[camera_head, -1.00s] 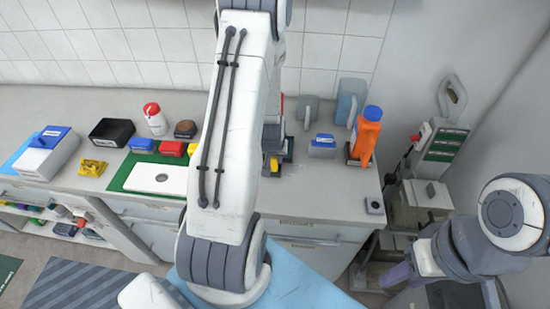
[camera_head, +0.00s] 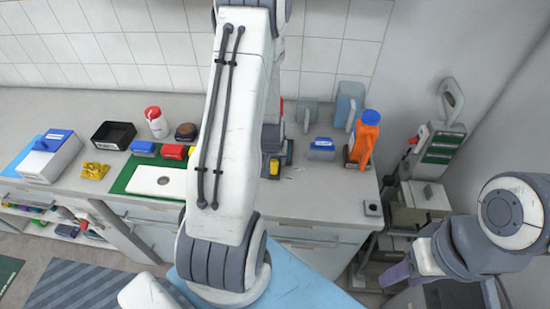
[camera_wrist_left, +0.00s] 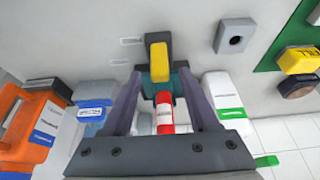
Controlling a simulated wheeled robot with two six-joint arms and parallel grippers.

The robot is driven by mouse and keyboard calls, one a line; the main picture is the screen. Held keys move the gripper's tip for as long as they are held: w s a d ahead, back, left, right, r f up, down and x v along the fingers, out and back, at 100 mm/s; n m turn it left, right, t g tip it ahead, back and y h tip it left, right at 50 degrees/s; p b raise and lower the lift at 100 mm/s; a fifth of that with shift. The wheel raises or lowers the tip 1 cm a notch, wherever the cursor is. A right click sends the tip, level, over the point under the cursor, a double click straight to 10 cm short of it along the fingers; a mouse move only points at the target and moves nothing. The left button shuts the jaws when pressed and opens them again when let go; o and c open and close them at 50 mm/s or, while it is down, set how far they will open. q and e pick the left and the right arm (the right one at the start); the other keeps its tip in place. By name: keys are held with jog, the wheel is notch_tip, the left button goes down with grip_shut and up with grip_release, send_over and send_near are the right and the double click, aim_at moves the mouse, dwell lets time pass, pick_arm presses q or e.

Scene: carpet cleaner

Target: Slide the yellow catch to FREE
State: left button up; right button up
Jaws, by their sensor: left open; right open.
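The yellow catch (camera_wrist_left: 158,58) sits on a dark block (camera_wrist_left: 152,82) on the counter in the left wrist view. It also shows as a small yellow piece (camera_head: 274,167) beside my left arm in the head view. My left gripper (camera_wrist_left: 157,76) is open, with its two grey fingers either side of the dark block and the catch just ahead between the tips. I cannot tell whether they touch. A red part with a white label (camera_wrist_left: 165,112) shows between the fingers. My left arm hides much of the device in the head view. My right gripper (camera_head: 396,273) is open at the lower right, partly visible.
An orange bottle (camera_head: 364,140) and a blue-labelled container (camera_head: 322,148) stand right of the device. A white plate on a green mat (camera_head: 158,180) lies left of my arm.

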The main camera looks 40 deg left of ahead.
pick_arm(q)
jog(key=p+v, duration=0.4)
jog(key=v, duration=0.2)
dwell(0.3)
jog(key=shift+r, duration=0.15)
jog(key=s+d+r+m+g+h+b, duration=0.1)
jog(key=d+r+m+h+b, duration=0.2)
jog(key=d, duration=0.8)
jog(key=s+d+r+m+b, duration=0.1)
jog(key=d+r+m+b, duration=0.2)
jog(key=d, duration=0.7)
jog(key=s+d+r+m+g+b, duration=0.1)
jog(key=s+d+m, duration=0.2)
jog(key=s, duration=0.4)
jog(key=s+d+r+m+g+b, duration=0.1)
jog(key=s+d+r+m+b, duration=0.1)
jog(key=s+d+m, duration=0.2)
jog(key=s+d, duration=0.2)
jog(key=s, duration=0.2)
jog(key=shift+s+r+m+g, duration=0.2)
jog(key=shift+s+m+g, duration=0.1)
jog(key=shift+s+g, duration=0.1)
jog(key=shift+w+d, duration=0.1)
dwell(0.9)
